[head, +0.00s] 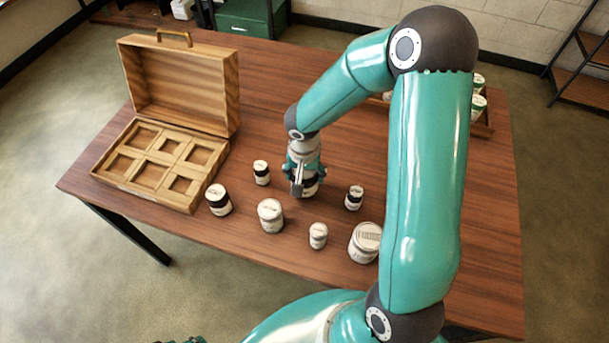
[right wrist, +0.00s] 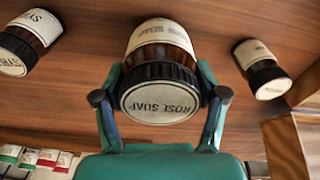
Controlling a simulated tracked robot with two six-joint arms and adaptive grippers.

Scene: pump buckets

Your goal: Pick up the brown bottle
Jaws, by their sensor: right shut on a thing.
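The brown bottle (right wrist: 160,48) has a black cap, a white label and a white lid disc reading "ROSE SOAP", upside down in the right wrist view. My right gripper (right wrist: 160,98) is shut on it, with one finger on each side of the cap. In the head view the right gripper (head: 304,182) reaches down from above and hides most of the bottle (head: 311,187). I cannot tell whether the bottle still touches the table. Only a small tip of what looks like my left gripper (head: 186,340) shows at the bottom edge.
Several jars stand close around on the table (head: 290,75), including a dark jar (head: 262,172) to the left, another dark jar (head: 354,197) to the right and a white jar (head: 271,215) in front. An open wooden case (head: 128,190) with empty compartments lies at left.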

